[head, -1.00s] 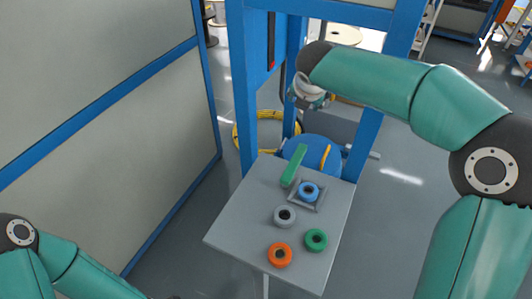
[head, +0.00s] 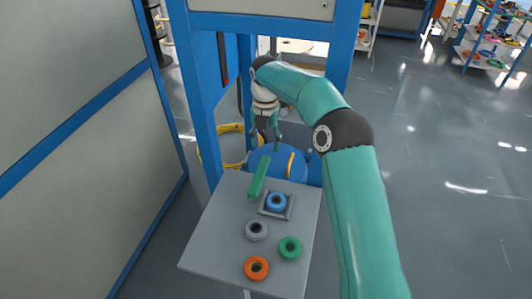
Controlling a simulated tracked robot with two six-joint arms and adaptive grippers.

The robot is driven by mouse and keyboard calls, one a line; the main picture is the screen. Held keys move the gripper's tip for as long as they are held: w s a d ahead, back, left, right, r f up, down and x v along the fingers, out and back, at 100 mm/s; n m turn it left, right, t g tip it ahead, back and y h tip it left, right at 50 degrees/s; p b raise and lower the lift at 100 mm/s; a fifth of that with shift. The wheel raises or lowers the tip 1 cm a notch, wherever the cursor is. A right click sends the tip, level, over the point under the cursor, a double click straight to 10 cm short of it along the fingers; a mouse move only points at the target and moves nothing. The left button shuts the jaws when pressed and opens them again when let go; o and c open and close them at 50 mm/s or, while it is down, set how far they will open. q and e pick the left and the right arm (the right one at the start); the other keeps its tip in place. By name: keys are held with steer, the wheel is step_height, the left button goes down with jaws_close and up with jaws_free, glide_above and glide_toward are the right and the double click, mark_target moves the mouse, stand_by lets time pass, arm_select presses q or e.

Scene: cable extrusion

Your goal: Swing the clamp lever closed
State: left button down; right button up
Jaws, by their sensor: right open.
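The green bar that looks like the clamp lever (head: 259,177) stands out at the back of the small grey table, slanting up and away beside a square grey fixture (head: 264,210). My left gripper is out of view.
A grey ring (head: 256,230), a green ring (head: 290,248) and an orange ring (head: 256,267) lie on the front of the table (head: 205,253). A blue drum (head: 272,157) with a yellow stripe is behind it. Blue frame posts (head: 197,95) rise close behind and left.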

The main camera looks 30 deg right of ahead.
mark_target(265, 158)
step_height(265, 158, down, 6)
steer(key=shift+f, duration=0.1)
stand_by(0.4)
